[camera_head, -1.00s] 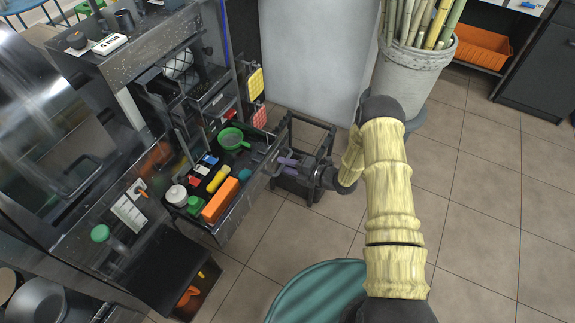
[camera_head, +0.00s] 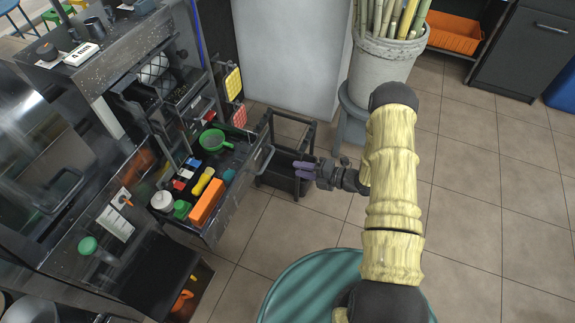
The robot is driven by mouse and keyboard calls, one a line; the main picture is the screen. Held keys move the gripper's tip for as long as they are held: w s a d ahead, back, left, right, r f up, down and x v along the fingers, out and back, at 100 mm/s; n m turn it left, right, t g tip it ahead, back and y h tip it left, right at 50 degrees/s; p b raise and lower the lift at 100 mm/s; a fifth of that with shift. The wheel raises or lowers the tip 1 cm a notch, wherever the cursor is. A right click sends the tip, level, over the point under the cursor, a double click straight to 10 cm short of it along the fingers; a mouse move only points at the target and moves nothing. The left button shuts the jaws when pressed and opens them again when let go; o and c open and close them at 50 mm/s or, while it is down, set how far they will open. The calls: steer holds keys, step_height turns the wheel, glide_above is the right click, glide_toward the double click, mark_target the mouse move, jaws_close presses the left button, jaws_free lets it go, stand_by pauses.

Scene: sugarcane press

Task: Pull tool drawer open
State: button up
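The tool drawer (camera_head: 239,196) stands pulled out from the black press cabinet, with its contents showing. Inside lie a green strainer (camera_head: 213,141), an orange block (camera_head: 206,202), a yellow cylinder (camera_head: 202,181), a green item (camera_head: 182,209) and a white round container (camera_head: 162,201). The drawer handle (camera_head: 265,159) is on its front, facing my gripper. My gripper (camera_head: 299,169) is to the right of the handle and apart from it.
A black frame stand (camera_head: 287,181) is on the floor behind the gripper. A pot of cane (camera_head: 382,70) stands on a grey stool (camera_head: 352,122) further back. A round teal surface (camera_head: 312,285) is at the bottom. Tiled floor at the right is clear.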

steer(key=v, duration=0.5)
steer(key=shift+s+d, duration=0.15)
steer(key=shift+d, duration=0.1)
steer(key=w+d+r+m+t+h, duration=0.1)
steer(key=w+d+r+m+h, duration=0.2)
steer(key=r+m+h, duration=0.35)
steer(key=w+d+r+m+t+h, duration=0.1)
steer(key=w+d+r+m+h, duration=0.2)
steer(key=r+m+h, duration=0.4)
steer(key=s+a+r+m+g, duration=0.1)
steer(key=s+r+m+g, duration=0.1)
steer(key=s+r+m, duration=0.35)
steer(key=s+a+r+m+g, duration=0.1)
steer(key=s+r+m+g, duration=0.1)
steer(key=s+m, duration=0.55)
steer(key=s+r+m+g, duration=0.2)
steer(key=s+r+m, duration=0.25)
steer(key=s, duration=0.35)
steer(key=w+p+v, duration=0.2)
steer(key=p+v, duration=0.9)
steer(key=p, duration=0.1)
steer(key=w+a+r+p+v, duration=0.1)
steer(key=w+p+v, duration=0.1)
steer(key=p+v, duration=0.8)
steer(key=shift+w+a+r+h+p, duration=0.25)
steer(key=shift+a+r+h+p, duration=0.1)
steer(key=shift+p, duration=0.7)
